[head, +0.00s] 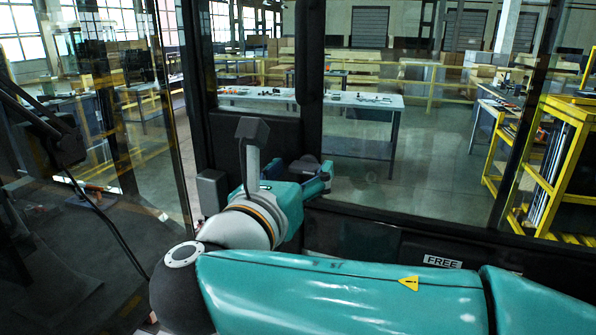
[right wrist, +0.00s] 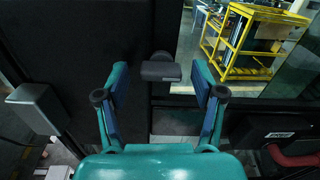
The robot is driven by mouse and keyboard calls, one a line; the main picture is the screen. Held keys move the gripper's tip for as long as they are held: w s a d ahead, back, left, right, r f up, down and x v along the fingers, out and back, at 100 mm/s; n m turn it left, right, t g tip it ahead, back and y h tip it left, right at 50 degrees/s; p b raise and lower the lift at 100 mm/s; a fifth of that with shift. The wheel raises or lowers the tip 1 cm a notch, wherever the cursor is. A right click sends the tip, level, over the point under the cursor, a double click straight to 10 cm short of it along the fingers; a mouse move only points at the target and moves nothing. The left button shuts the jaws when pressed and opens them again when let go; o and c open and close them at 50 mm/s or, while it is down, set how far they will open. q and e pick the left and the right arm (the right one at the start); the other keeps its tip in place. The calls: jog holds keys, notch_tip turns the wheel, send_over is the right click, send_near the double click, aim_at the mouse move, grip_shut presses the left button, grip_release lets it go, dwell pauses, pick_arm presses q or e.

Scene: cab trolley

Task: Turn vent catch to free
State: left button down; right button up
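A dark grey block-shaped handle, which looks like the vent catch (right wrist: 161,71), stands out from a black frame in the right wrist view. My right gripper (right wrist: 160,82) is open, with one teal finger on each side of the handle and visible gaps to both. I cannot tell whether the handle lies between the tips or beyond them. In the head view my right gripper (head: 318,181) is at the black window sill, and my wrist hides part of it. A white label reading FREE (head: 442,262) is on the black panel to its right. My left gripper is not in view.
A red handle (right wrist: 292,157) sits below a label at the right of the right wrist view. A grey box (right wrist: 34,107) is on the left. Glass panes and black posts surround the arm. A yellow rack (head: 556,165) and a worktable (head: 350,99) stand outside.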

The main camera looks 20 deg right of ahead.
jog(key=c, duration=0.9)
jog(key=shift+m+b, duration=0.3)
jog(key=shift+m, duration=0.4)
jog(key=shift+c, duration=0.3)
jog(key=o, duration=1.1)
jog(key=shift+o, duration=0.2)
jog(key=v, duration=1.2)
